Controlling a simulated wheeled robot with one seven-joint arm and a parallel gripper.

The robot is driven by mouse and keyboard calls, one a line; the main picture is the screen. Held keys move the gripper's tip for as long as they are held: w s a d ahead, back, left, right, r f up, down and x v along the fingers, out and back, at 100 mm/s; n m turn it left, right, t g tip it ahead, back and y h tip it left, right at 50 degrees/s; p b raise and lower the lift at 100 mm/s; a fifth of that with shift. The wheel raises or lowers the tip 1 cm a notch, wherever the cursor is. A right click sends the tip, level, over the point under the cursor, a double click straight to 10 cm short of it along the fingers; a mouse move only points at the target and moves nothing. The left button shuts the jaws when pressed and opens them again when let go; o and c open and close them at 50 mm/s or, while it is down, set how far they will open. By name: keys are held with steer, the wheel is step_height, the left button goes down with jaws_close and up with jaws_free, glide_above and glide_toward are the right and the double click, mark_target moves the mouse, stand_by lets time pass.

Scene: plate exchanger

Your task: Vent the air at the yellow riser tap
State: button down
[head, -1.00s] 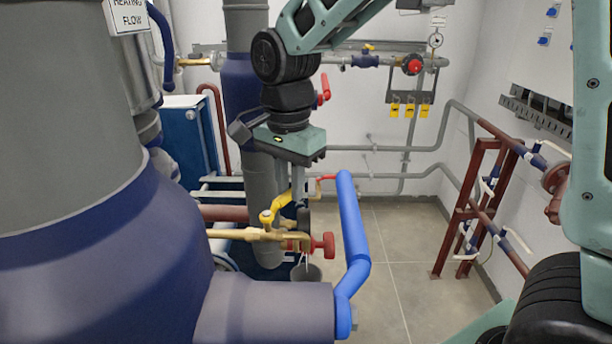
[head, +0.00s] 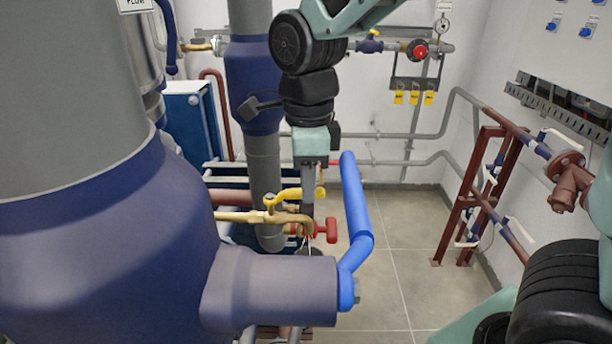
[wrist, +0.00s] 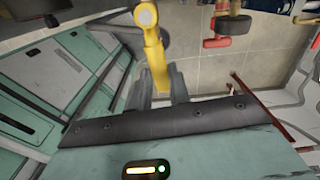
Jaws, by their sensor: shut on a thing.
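The yellow tap (head: 283,196) sits on a brass pipe (head: 240,216) in front of a grey riser. Its lever runs roughly level to the right in the head view. My gripper (head: 307,190) points down and is shut on the lever. In the wrist view the yellow lever (wrist: 154,48) reaches down between the fingers of my gripper (wrist: 160,84). The fingers partly hide the lever's end and the brass outlet. Thin pale lines show below the outlet; I cannot tell whether they are water.
A red-handled valve (head: 328,230) is just below and right of my gripper. A thick blue lever (head: 356,208) stands close on the right. The big blue-grey vessel (head: 110,240) fills the left. Tiled floor (head: 405,270) is clear to the right.

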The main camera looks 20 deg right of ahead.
steer(key=shift+s+a+m, duration=0.1)
steer(key=shift+s+m, duration=0.15)
steer(key=shift+m, duration=0.35)
steer(key=c, duration=1.3)
jaws_free()
steer(key=shift+r, duration=0.1)
step_height(320, 180, up, 17)
steer(key=b, duration=0.3)
steer(key=shift+r, duration=0.1)
